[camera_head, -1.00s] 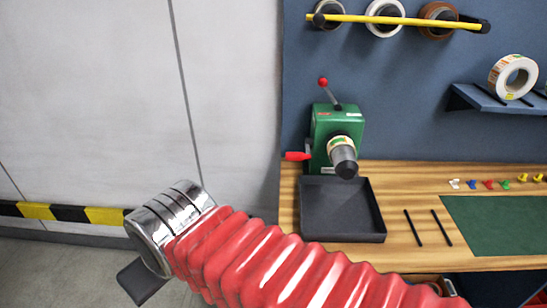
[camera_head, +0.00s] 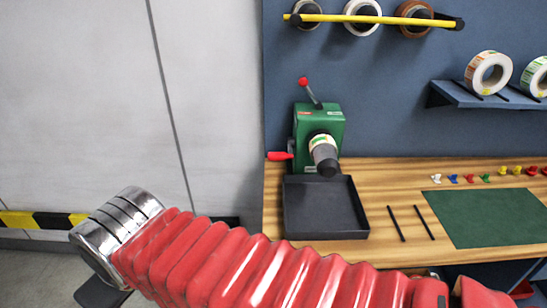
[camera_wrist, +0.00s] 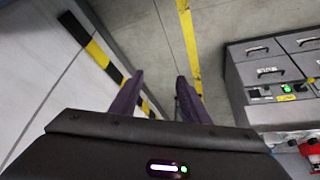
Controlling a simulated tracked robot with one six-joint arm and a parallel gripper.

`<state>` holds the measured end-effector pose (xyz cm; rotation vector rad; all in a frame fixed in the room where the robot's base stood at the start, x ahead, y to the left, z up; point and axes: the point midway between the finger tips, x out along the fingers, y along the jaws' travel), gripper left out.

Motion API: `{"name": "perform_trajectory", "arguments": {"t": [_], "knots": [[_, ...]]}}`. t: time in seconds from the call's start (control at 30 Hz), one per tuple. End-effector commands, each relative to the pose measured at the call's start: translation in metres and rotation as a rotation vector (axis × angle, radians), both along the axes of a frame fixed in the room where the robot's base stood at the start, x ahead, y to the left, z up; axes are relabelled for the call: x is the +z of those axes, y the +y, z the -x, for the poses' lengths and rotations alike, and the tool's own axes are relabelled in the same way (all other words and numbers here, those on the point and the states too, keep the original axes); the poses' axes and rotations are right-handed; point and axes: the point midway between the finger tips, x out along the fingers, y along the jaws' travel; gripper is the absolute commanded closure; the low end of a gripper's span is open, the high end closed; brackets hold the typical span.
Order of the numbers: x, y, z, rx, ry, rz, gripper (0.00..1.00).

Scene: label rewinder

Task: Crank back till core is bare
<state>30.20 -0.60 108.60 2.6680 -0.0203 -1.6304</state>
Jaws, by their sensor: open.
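The green label rewinder (camera_head: 319,128) stands at the left end of the wooden bench. A core with a band of pale label material (camera_head: 322,142) sits on its dark grey spindle (camera_head: 327,163); how much is wound on is too small to tell. A red crank handle (camera_head: 280,156) sticks out at its left side. A red-knobbed lever (camera_head: 309,91) rises from its top. My gripper (camera_wrist: 159,92) shows in the wrist view as two purple fingers held apart, empty, over the floor, away from the rewinder. In the head view my red bellows arm crosses the foreground.
A black tray (camera_head: 325,208) lies before the rewinder. Two black rods (camera_head: 410,223) and a green mat (camera_head: 488,217) lie to its right. A shelf (camera_head: 485,97) holds label rolls; a yellow bar (camera_head: 370,18) holds more. Grey drawers (camera_wrist: 270,75) stand right in the wrist view.

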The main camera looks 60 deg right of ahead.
Motion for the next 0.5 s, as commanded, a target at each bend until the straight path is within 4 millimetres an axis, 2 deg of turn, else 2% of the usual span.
{"name": "perform_trajectory", "arguments": {"t": [0.17,0.5], "knots": [[0.002,-0.022,-0.012,-0.012,0.072,0.067,0.58],[0.007,-0.094,-0.044,-0.056,0.274,0.247,0.58]]}}
